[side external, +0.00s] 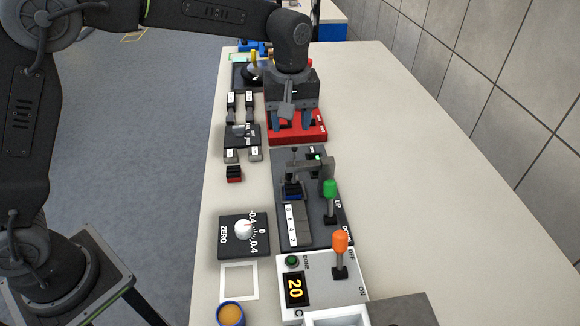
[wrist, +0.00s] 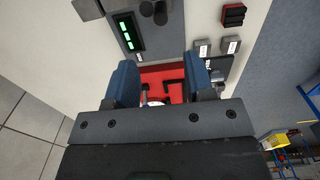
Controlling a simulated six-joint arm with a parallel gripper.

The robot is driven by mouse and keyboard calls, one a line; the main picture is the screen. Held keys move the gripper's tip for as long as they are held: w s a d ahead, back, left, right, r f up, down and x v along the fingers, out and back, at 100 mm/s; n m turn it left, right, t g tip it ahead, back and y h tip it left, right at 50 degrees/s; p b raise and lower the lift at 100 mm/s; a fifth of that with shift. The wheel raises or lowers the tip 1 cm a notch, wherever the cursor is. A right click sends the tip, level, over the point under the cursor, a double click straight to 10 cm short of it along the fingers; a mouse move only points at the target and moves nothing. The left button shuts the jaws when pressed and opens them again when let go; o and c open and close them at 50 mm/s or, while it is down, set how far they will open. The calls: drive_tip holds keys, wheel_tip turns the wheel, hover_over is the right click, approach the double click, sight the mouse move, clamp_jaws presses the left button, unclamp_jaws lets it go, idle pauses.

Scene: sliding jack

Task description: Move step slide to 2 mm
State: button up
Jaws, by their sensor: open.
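A dark panel (side external: 316,235) in the middle of the bench carries a white strip scale (side external: 291,222) with small numerals. The exact reading is too small to tell. A green-knobbed lever (side external: 330,188) marked UP and DOWN stands on the panel's right. My gripper (side external: 290,125) is over a red base (side external: 312,136) beyond the panel. In the wrist view its blue fingers (wrist: 160,88) are apart, with red base between them.
An orange-knobbed lever (side external: 340,242) stands on a white box with a display reading 20. A ZERO dial (side external: 243,233), a red-black block (side external: 233,173) and a cup (side external: 230,314) are on the left. The bench's right side is clear.

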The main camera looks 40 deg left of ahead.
wheel_tip(320, 180, down, 13)
idle(0.4)
drive_tip(key=shift+c, duration=0.4)
clamp_jaws()
drive_tip(key=shift+a, duration=0.1)
